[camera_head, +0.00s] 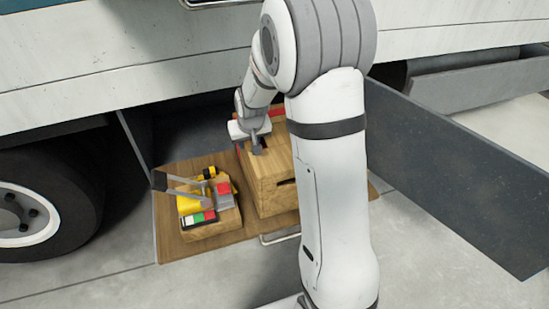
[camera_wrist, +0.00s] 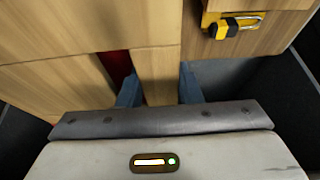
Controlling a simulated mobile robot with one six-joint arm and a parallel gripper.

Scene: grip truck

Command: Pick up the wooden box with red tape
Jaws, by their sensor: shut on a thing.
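The wooden box with red tape (camera_head: 276,192) stands upright on a brown wooden board, with a dark slot in its front face. Red tape shows along its top edges, and a red patch appears beside my fingers in the wrist view. My gripper (camera_head: 255,145) points down at the left part of the box top. In the wrist view its two blue fingertips (camera_wrist: 158,88) sit on either side of a narrow strip of the box's wood (camera_wrist: 157,68), shut on it. My arm hides the right side of the box in the head view.
The board (camera_head: 168,228) lies under both. A truck wheel (camera_head: 40,205) is at left, the truck body above, and a dark panel (camera_head: 450,175) stands at right.

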